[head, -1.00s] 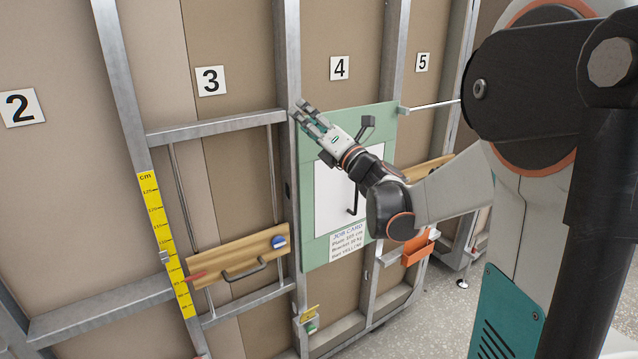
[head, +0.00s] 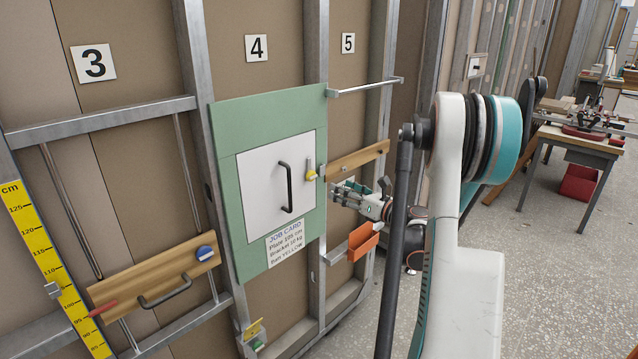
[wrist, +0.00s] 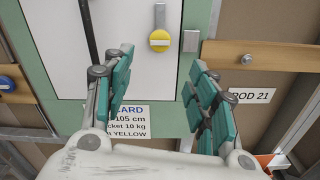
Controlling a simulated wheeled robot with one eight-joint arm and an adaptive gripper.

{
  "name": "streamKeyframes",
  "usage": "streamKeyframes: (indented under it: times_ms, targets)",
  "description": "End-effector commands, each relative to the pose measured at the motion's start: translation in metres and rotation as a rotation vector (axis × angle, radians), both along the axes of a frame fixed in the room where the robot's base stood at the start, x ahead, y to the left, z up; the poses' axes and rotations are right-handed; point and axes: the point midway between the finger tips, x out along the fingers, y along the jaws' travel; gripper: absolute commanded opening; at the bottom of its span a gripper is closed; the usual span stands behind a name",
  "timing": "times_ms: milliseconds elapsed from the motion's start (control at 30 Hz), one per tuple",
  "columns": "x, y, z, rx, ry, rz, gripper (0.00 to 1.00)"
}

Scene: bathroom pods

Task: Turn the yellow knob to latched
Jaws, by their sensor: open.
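The yellow knob (head: 311,174) sits at the right edge of the white door (head: 250,190) on the green panel (head: 225,125). In the wrist view the knob (wrist: 160,41) is round, with a pale bar lying level across its face. A grey strip (wrist: 160,15) stands upright just above it, and a small grey plate (wrist: 191,41) is to its right. My gripper (head: 342,190) is right of and below the knob in the head view. In the wrist view my gripper (wrist: 160,62) is open and empty, its fingers spread either side below the knob, apart from it.
A black handle (head: 286,187) stands out from the door. A wooden bar (head: 357,160) and an orange bin (head: 363,241) are near my gripper. A job card (head: 286,243) is below the door. A blue knob (head: 205,252) is on a lower-left board. Open floor lies to the right.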

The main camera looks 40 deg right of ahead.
Motion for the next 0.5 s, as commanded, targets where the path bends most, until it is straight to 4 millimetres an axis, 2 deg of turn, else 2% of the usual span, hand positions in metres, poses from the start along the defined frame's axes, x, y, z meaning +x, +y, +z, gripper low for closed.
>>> streamKeyframes:
  times_ms: [300, 500]
  targets:
    - [0.064, 0.006, -0.002, 0.001, -0.002, 0.003, 0.53]
    - [0.094, 0.008, -0.001, 0.001, -0.001, 0.002, 0.53]
